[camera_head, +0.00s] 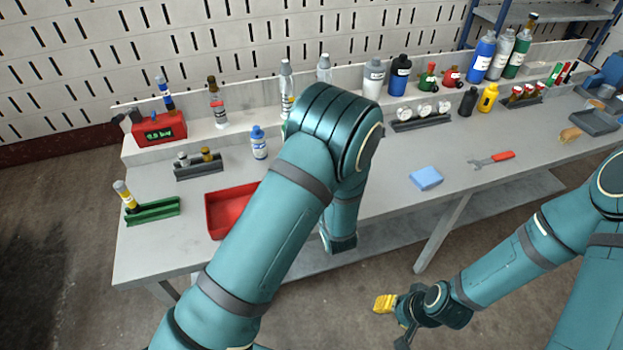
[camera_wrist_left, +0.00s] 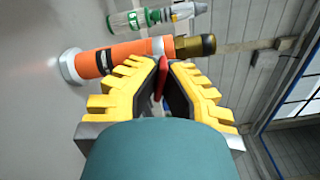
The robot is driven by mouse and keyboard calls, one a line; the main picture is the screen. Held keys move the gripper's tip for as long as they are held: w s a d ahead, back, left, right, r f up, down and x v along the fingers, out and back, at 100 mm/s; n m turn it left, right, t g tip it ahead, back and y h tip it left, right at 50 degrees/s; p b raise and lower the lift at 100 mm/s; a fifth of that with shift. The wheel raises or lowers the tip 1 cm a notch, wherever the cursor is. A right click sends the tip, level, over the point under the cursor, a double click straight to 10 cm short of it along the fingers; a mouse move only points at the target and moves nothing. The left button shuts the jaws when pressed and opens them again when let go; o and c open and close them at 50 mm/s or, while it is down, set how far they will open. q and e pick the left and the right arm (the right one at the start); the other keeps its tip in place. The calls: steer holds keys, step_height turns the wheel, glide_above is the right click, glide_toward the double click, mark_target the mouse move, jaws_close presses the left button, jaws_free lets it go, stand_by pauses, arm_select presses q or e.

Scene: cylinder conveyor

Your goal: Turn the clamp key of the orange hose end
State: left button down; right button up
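In the left wrist view the orange hose end (camera_wrist_left: 122,56) lies across the upper part, with a brass tip (camera_wrist_left: 196,45) at its right and a pale round flange at its left. A thin red clamp key (camera_wrist_left: 162,78) sticks down below the hose, between the yellow-toothed fingers of my left gripper (camera_wrist_left: 164,68). The fingers appear closed on it, with little gap at the tips. In the head view my left arm hides this gripper, the hose end and the key. My right gripper (camera_head: 386,304) hangs low beyond the bench's front edge; its finger gap is unclear.
On the bench (camera_head: 385,196) are a red tray (camera_head: 212,214), a blue sponge (camera_head: 426,178), a wrench (camera_head: 492,159) and a green rack (camera_head: 155,211). Bottles line the raised back shelf.

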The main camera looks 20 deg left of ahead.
arm_select(q)
steer(key=shift+n+b, duration=0.4)
steer(key=shift+n, duration=0.2)
steer(key=c, duration=1.1)
jaws_free()
steer(key=v, duration=1.2)
